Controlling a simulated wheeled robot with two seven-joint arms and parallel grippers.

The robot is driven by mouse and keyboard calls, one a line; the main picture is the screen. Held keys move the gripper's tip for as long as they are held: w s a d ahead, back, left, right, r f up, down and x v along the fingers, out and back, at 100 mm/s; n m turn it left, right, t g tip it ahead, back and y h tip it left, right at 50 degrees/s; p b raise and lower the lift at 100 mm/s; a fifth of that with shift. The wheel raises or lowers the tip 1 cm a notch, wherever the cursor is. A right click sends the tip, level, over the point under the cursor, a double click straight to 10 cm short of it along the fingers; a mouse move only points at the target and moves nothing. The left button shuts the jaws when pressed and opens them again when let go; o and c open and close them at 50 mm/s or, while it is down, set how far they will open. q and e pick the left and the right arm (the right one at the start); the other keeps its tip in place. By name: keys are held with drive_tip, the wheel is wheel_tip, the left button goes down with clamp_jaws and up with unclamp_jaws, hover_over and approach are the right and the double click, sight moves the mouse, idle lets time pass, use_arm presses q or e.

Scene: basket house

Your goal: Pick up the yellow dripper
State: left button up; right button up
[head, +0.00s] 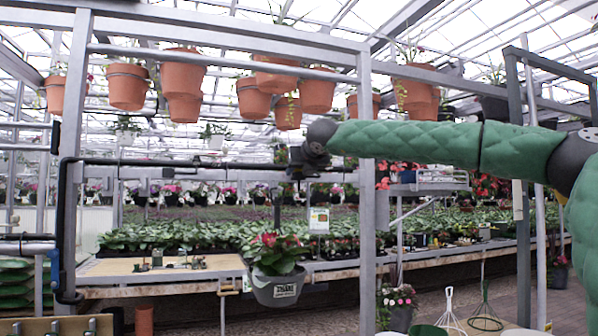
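I cannot make out the yellow dripper with certainty. Small dark and yellowish items (157,257) stand on the wooden bench top (120,267) at the left, too small to identify. My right arm comes in from the right, with green padding, and reaches level across the upper middle. Its dark gripper (298,166) hangs at the arm's end, in front of the bench and well above it. The fingers blend with a dark horizontal bar, so I cannot tell whether they are open or shut. Nothing clearly shows held in it. My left gripper is not in view.
A grey metal frame (367,215) stands close in front. Terracotta pots (183,75) hang overhead. A grey pot (278,290) with red flowers hangs at the lower middle. Seedlings (170,235) cover the bench behind.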

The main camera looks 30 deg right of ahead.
drive_tip(key=c, duration=0.3)
drive_tip(key=shift+c, duration=0.2)
drive_tip(key=shift+r, duration=0.1)
